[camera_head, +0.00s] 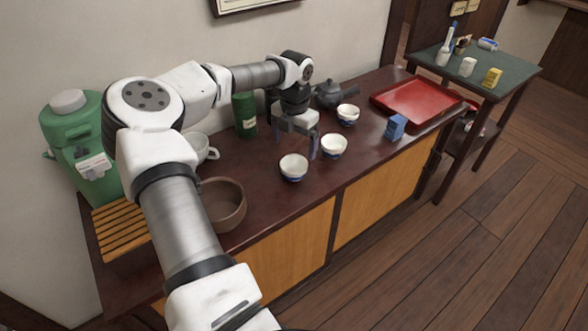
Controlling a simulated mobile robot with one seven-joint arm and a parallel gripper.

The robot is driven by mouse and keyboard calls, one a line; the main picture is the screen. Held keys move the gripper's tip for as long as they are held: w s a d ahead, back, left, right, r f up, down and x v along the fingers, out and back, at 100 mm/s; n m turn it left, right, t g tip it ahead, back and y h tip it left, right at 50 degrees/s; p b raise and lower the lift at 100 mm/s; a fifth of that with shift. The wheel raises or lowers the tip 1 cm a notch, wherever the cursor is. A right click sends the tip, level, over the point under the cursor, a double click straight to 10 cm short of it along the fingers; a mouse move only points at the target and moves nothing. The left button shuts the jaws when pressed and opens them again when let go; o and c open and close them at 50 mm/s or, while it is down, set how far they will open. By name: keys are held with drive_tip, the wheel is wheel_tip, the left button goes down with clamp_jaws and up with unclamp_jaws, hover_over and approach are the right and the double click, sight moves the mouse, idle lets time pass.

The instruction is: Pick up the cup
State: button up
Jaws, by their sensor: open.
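Three small white cups with blue bases stand upright on the dark wooden counter (262,184): a front cup (293,168), a middle cup (333,146) and a back cup (348,114). A larger white cup with a handle (207,148) stands to the left, partly hidden behind my arm. My gripper (296,140) points down over the counter, open with nothing seen between its fingers. It is behind the front cup and left of the middle cup. One finger appears close to the middle cup; I cannot tell whether they touch.
A dark teapot (337,95) and green canister (244,114) stand near the wall. A brown bowl (224,206) and green dispenser (81,135) are at left. A blue box (396,127) and red tray (417,101) are at right. A side table (467,82) stands beyond.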

sight(294, 163)
wheel_tip(294, 163, down, 3)
drive_tip(key=shift+d+f, duration=0.1)
drive_tip(key=shift+f, duration=0.05)
drive_tip(key=shift+w+f+p, duration=0.2)
drive_tip(key=shift+f+p, duration=0.95)
drive_tip(key=shift+f, duration=1.6)
drive_tip(key=shift+c, duration=0.4)
drive_tip(key=c, duration=1)
drive_tip(key=shift+r, duration=0.2)
